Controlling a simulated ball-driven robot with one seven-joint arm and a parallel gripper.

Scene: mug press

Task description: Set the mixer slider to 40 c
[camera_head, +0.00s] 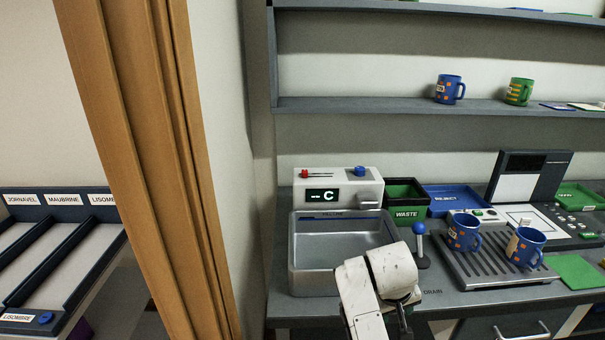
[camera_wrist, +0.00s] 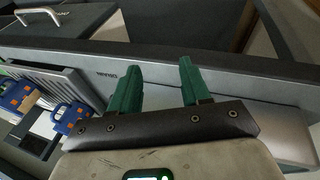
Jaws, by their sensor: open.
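The mixer (camera_head: 338,190) is a pale box behind the sink in the head view. Its display (camera_head: 322,195) reads "-- C". A red slider knob (camera_head: 304,173) sits at the left end of a slot on its top. A blue knob (camera_head: 359,171) stands at the right of the top. My gripper shows in the wrist view (camera_wrist: 157,78) with its two green fingers apart and nothing between them. In the head view my white wrist is in front of the sink, well short of the mixer, and the fingers cannot be made out.
The metal sink (camera_head: 300,262) lies between my wrist and the mixer. A blue-topped lever (camera_head: 419,230) stands right of the sink. Blue mugs (camera_head: 464,232) stand on the drain rack (camera_head: 480,278). A wooden post (camera_head: 150,150) rises at the left.

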